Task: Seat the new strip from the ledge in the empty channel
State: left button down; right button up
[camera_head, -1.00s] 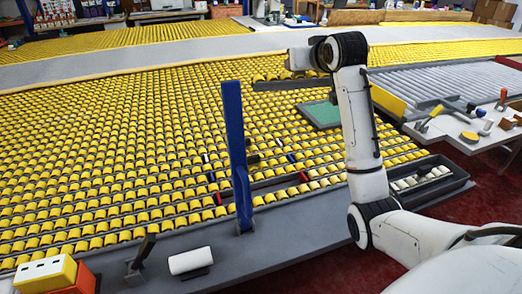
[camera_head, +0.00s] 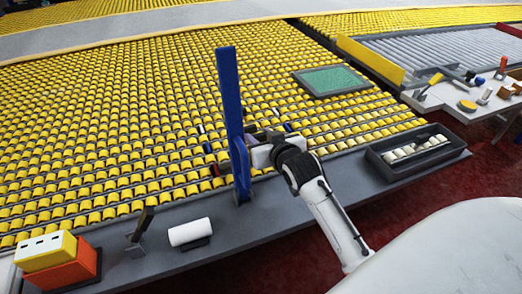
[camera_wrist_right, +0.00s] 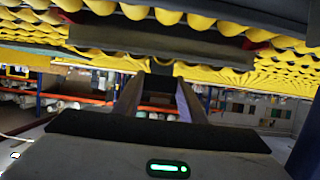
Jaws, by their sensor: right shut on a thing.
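My right gripper (camera_head: 262,152) is low over the near edge of the yellow roller bed (camera_head: 110,120), just right of the blue post (camera_head: 232,115). In the right wrist view its two fingers (camera_wrist_right: 160,95) are close together, shut on what appears to be the new strip. A dark bar (camera_wrist_right: 165,40) with red at both ends crosses in front of the fingertips, beside yellow lobes; I cannot tell the strip from the channel there. The gripper and post hide much of the channel area. One red end marker (camera_head: 215,170) shows left of the post. My left gripper is not in view.
The grey ledge (camera_head: 250,222) runs along the front, with a white cylinder (camera_head: 190,232) and an orange-yellow box (camera_head: 58,262). A dark tray (camera_head: 385,170) of pale rollers stands right. A green panel (camera_head: 333,80) lies farther back. A tool table (camera_head: 450,95) is at right.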

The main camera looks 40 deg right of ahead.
jog(key=shift+s+a+f, duration=0.1)
jog(key=shift+s+f, duration=0.05)
jog(key=shift+f, duration=0.9)
jog(key=shift+s+a+f, duration=0.1)
jog(key=shift+f, duration=0.95)
grip_shut()
jog(key=o, duration=1)
grip_release()
jog(key=shift+f+b, duration=0.1)
jog(key=shift+b, duration=0.2)
jog(key=shift+o, duration=1.3)
jog(key=shift+w+f, duration=0.15)
jog(key=shift+f, duration=0.05)
jog(key=v, duration=0.5)
jog(key=p+v, duration=0.1)
jog(key=v, duration=0.5)
jog(key=shift+d+r, duration=0.15)
jog(key=shift+r, duration=0.15)
jog(key=shift+s+r, duration=0.25)
jog(key=shift+s, duration=0.15)
